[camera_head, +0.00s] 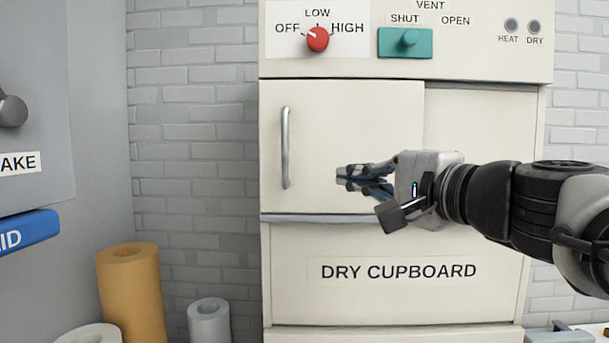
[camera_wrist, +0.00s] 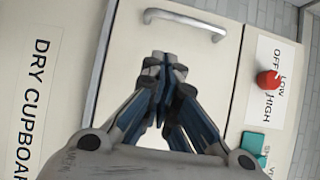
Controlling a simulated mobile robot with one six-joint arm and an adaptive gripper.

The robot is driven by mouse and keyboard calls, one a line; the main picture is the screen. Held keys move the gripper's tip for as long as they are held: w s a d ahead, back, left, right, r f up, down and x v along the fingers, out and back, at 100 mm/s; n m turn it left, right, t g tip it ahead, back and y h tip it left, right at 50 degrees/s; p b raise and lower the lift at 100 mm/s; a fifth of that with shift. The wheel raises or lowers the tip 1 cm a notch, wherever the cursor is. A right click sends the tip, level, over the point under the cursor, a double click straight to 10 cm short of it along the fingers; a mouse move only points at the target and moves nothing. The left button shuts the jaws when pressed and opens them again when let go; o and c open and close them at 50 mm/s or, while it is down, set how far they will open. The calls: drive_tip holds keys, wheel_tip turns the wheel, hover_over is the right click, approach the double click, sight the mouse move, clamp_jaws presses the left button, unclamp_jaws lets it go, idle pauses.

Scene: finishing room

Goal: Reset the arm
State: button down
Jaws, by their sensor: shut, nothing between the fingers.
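My gripper (camera_head: 342,178) is in front of the cream dry cupboard (camera_head: 455,300), stretched out from the right side of the head view. Its fingers are shut with nothing between them. They point left toward the cupboard door's metal handle (camera_head: 286,148) but are apart from it. In the wrist view the closed fingertips (camera_wrist: 165,62) are at the centre, with the handle (camera_wrist: 185,20) beyond them at the top. The upper door (camera_head: 345,110) looks closed.
Above the door are a red knob (camera_head: 317,39), pointing between OFF and LOW, and a teal vent slider (camera_head: 408,38). Rolls, one of them orange-brown (camera_head: 133,290), stand at lower left.

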drive_tip(key=s+a+f+n+g+h, duration=0.1)
drive_tip(key=s+f+n+g, duration=0.1)
drive_tip(key=s+f, duration=0.35)
drive_tip(key=s+a+f+n+g+h, duration=0.1)
drive_tip(key=s+f+n+g, duration=0.15)
drive_tip(key=f, duration=0.65)
drive_tip(key=s+a+f+n+g+h, duration=0.1)
drive_tip(key=s+f+g, duration=0.1)
drive_tip(key=s+f, duration=0.35)
drive_tip(key=s+d+f+n+g+h, duration=0.2)
drive_tip(key=s+f, duration=0.4)
drive_tip(key=f, duration=0.3)
drive_tip(key=s+d+f+n+g+h, duration=0.2)
drive_tip(key=s+d+f+n+h, duration=0.2)
drive_tip(key=f, duration=0.6)
drive_tip(key=shift+s+d, duration=1.1)
drive_tip(key=shift+d, duration=0.05)
